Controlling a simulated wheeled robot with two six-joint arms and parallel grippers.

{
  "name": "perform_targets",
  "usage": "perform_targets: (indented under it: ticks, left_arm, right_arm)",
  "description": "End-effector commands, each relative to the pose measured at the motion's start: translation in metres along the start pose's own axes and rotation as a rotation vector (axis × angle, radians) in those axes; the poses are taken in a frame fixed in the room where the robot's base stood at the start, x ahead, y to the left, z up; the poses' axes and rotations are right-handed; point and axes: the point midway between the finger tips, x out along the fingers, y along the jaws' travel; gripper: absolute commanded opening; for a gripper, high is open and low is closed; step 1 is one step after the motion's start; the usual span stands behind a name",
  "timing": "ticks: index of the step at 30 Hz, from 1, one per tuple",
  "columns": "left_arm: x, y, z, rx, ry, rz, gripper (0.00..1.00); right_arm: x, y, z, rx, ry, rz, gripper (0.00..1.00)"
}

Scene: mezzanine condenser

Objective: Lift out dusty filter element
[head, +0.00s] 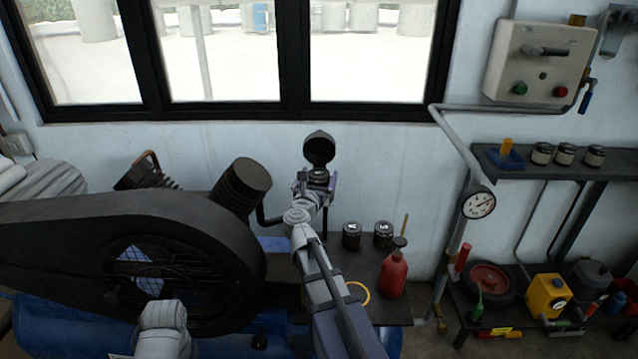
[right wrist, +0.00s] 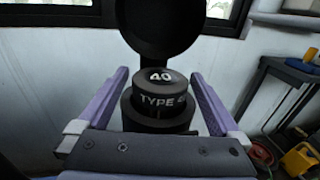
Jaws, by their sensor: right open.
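The filter element (right wrist: 161,93) is a black cylinder marked "40" on top and "TYPE 4…" on its side; the rest of the marking is cut off. It stands upright in a dark round housing (right wrist: 160,120), and its lower part is hidden. The round black lid (head: 319,148) is swung up behind it; it also shows in the right wrist view (right wrist: 160,30). My right gripper (head: 316,184) is open, its two purple fingers on either side of the element with gaps visible; it also shows in the right wrist view (right wrist: 159,78). My left gripper is not visible.
A large black compressor belt guard (head: 60,235) fills the left. Two dark canisters (head: 351,235) (head: 383,234), a red bottle (head: 394,274) and a yellow ring (head: 358,293) are on the bench right of my arm. A pressure gauge (head: 478,203) and wall shelf (head: 500,158) are farther right.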

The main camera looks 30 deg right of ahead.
Motion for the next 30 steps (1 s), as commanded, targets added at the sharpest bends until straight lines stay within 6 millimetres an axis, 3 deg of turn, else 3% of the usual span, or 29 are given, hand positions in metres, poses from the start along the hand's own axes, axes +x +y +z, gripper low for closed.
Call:
perform_targets:
  ticks: [2, 8, 30]
  left_arm:
    - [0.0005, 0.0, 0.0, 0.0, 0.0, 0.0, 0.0]
    - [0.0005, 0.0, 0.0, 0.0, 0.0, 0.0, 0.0]
    - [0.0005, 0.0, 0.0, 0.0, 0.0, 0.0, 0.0]
  right_arm:
    - [0.0087, 0.0, -0.0005, 0.0, 0.0, -0.001, 1.0]
    - [0.0077, -0.0006, -0.0005, 0.0, 0.0, 0.0, 1.0]
    - [0.0075, -0.0004, -0.0005, 0.0, 0.0, 0.0, 0.18]
